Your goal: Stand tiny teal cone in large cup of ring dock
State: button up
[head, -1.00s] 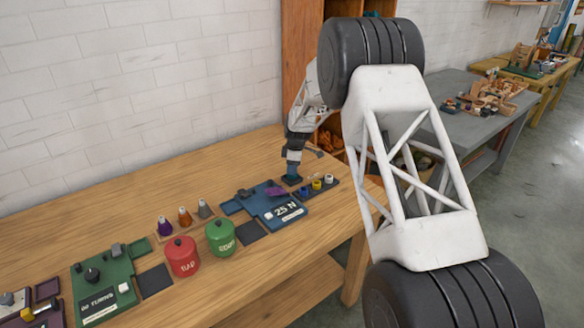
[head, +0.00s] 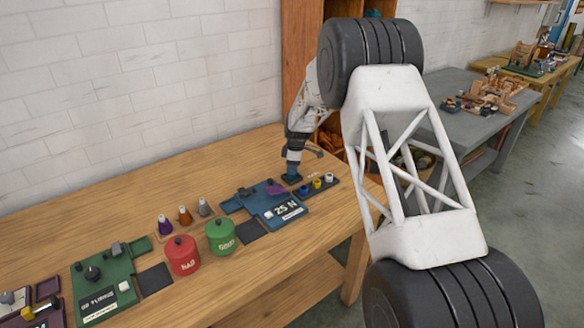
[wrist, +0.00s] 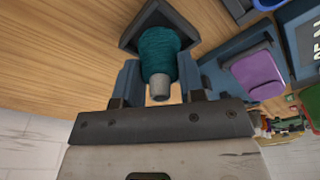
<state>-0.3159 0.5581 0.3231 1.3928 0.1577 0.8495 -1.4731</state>
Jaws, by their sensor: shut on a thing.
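The teal cone (wrist: 158,48) shows in the wrist view as a wound teal body with a pale grey tip pointing toward my wrist. My gripper (wrist: 159,78) is shut on it, with one blue-grey finger on each side. Beyond the cone lies a dark angular holder or plate (wrist: 128,42); I cannot tell whether it is the ring dock or whether the cone touches it. In the head view my gripper (head: 292,178) is low over the far right of the bench, by a blue station marked 25 N (head: 284,212). The cone and any cup there cannot be made out.
A dark rack (head: 330,181) with small blue, yellow and white pieces stands just right of my gripper. A purple piece (wrist: 257,76) is close by. Red (head: 183,256) and green (head: 220,237) pots and three small cones (head: 185,215) stand left. The bench's back is clear.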

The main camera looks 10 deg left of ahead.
jog(key=shift+f, duration=0.2)
dwell(0.5)
jog(key=o, duration=1.4)
jog(key=shift+r, duration=0.15)
jog(key=shift+r, duration=3.6)
